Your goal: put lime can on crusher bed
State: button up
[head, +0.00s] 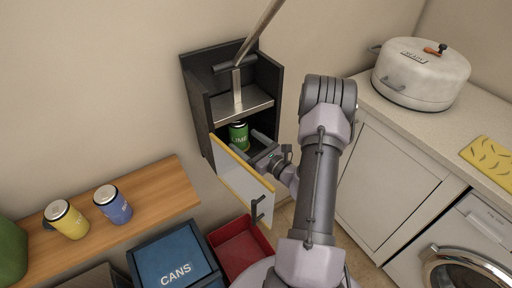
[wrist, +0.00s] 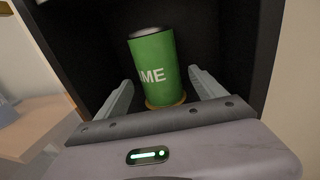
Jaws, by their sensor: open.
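The green lime can (head: 239,135) is inside the lower compartment of the dark wall-mounted crusher (head: 199,112); its label is partly cut off from view. In the wrist view the can (wrist: 153,66) stands over a round tan bed (wrist: 181,101), and its base appears to rest on it. My gripper (wrist: 158,82) is open, with one finger on each side of the can and visible gaps between. In the head view my gripper (head: 262,146) reaches into the compartment from the right, partly hidden by the door.
The crusher's yellow-edged door (head: 240,175) hangs open beside my wrist. The press lever (head: 260,30) is raised above. A yellow can (head: 67,220) and a blue can (head: 113,205) stand on a wooden shelf (head: 165,190). A blue CANS bin (head: 172,260) and red bin (head: 240,250) are below.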

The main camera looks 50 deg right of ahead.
jog(key=s, duration=0.7)
jog(key=shift+s+a+p, duration=0.15)
jog(key=shift+s+p, duration=0.1)
jog(key=shift+p, duration=0.2)
